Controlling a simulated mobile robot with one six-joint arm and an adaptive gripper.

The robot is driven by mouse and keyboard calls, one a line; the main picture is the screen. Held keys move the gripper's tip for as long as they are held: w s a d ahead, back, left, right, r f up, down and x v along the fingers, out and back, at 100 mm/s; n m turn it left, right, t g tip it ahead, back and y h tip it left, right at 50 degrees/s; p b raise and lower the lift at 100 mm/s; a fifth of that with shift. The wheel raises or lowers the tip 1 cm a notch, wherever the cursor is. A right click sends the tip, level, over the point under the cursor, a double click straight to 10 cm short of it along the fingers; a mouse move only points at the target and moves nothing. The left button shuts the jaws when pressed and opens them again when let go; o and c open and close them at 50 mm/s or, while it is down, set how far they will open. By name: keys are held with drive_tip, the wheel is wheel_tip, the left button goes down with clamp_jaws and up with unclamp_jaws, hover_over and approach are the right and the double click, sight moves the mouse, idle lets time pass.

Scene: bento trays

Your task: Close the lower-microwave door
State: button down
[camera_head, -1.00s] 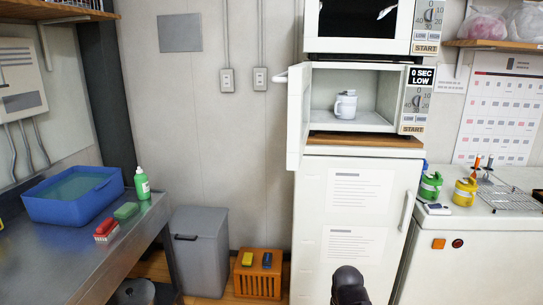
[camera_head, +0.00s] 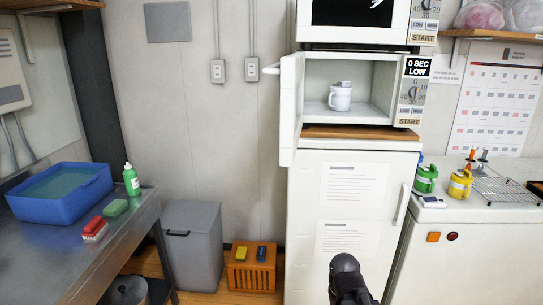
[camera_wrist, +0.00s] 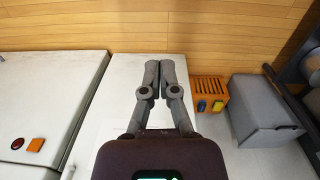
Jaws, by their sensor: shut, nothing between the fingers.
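The lower microwave (camera_head: 352,128) sits on top of a white fridge. In the head view only a dark part of my arm shows low in front of the fridge; the fingertips cannot be made out there. My gripper is apart from the door.
An upper microwave (camera_head: 352,36) is stacked above. A grey bin (camera_head: 195,250) and an orange crate (camera_head: 251,278) stand left of the fridge. A steel counter with a blue basin (camera_head: 62,200) is at left. A white counter (camera_head: 458,217) with cups is at right.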

drive_tip(key=w+a+r+n+t+h+p, duration=0.1)
drive_tip(key=w+a+r+n+h+p, duration=0.15)
drive_tip(key=a+r+p, duration=0.35)
drive_tip(key=w+a+r+n+t+h+p, duration=0.1)
drive_tip(key=w+a+r+h+p, duration=0.2)
drive_tip(key=r, duration=0.5)
drive_tip(key=w+a+r+n+t+h+p, duration=0.1)
drive_tip(key=w+a+r+t+h+p, duration=0.15)
drive_tip(key=w+r+h+p, duration=0.4)
drive_tip(key=s+a+r+n+t+h+p, duration=0.2)
drive_tip(key=a+r+t+p, duration=0.4)
drive_tip(key=a+r, duration=1.4)
drive_tip(key=shift+s+r+n+p, duration=0.35)
drive_tip(key=shift+r+p, duration=0.55)
drive_tip(key=shift+r, duration=0.05)
drive_tip(key=shift+d, duration=0.2)
drive_tip(key=s+d+x, duration=0.1)
drive_tip(key=s+x, duration=0.1)
drive_tip(key=x, duration=1)
drive_tip(key=shift+w+d, duration=0.15)
drive_tip(key=shift+d, duration=0.4)
